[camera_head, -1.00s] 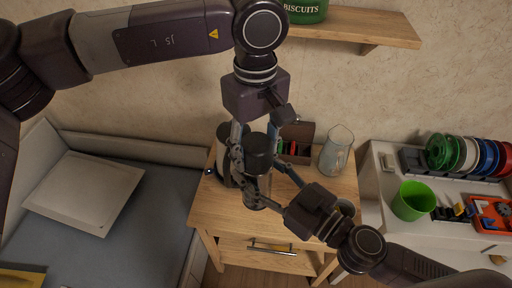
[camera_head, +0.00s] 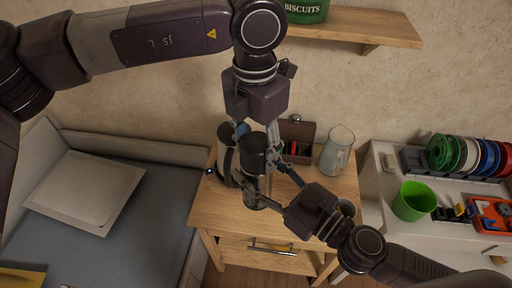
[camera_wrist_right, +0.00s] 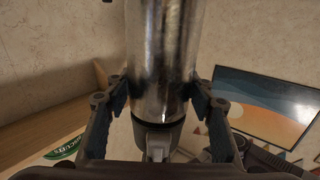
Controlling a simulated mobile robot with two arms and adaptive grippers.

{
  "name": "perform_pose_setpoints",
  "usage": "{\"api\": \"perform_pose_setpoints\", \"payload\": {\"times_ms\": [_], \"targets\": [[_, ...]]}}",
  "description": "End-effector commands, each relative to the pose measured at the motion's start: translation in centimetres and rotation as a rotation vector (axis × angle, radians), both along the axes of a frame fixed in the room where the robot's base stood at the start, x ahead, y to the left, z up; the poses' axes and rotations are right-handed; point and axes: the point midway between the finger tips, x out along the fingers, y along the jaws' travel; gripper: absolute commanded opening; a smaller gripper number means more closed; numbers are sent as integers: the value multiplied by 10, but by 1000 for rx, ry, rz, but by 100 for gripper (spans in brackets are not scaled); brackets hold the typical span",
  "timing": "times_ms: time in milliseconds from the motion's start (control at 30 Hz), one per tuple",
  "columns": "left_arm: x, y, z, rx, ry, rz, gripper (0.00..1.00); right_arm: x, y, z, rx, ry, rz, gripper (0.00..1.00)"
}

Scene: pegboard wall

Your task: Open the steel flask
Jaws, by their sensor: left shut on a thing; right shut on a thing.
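The steel flask (camera_head: 257,187) stands upright over the wooden cabinet, its dark cap (camera_head: 253,150) on top. My left gripper (camera_head: 255,139) comes down from above with its fingers either side of the cap, shut on it. My right gripper (camera_head: 262,181) reaches in from the lower right and is shut on the flask's body below the cap. In the right wrist view the shiny steel flask (camera_wrist_right: 160,60) is between the fingers of my right gripper (camera_wrist_right: 160,105). I cannot tell whether the flask's base touches the cabinet.
A dark container with a white front (camera_head: 226,158) stands close left of the flask. A dark box (camera_head: 297,138) and a glass jug (camera_head: 337,150) stand behind and right. A green cup (camera_head: 411,201) is on the white unit. A shelf (camera_head: 365,27) hangs above.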

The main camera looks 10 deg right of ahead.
Motion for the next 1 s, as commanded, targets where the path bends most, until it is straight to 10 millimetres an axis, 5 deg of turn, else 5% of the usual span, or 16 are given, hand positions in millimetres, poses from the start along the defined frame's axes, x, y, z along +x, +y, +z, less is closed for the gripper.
{"api": "perform_pose_setpoints", "payload": {"times_ms": [1000], "targets": [[3, 2, 2, 5, -3, 1821, 20, -3, 3, 3, 2, -6, 10, 0]]}}
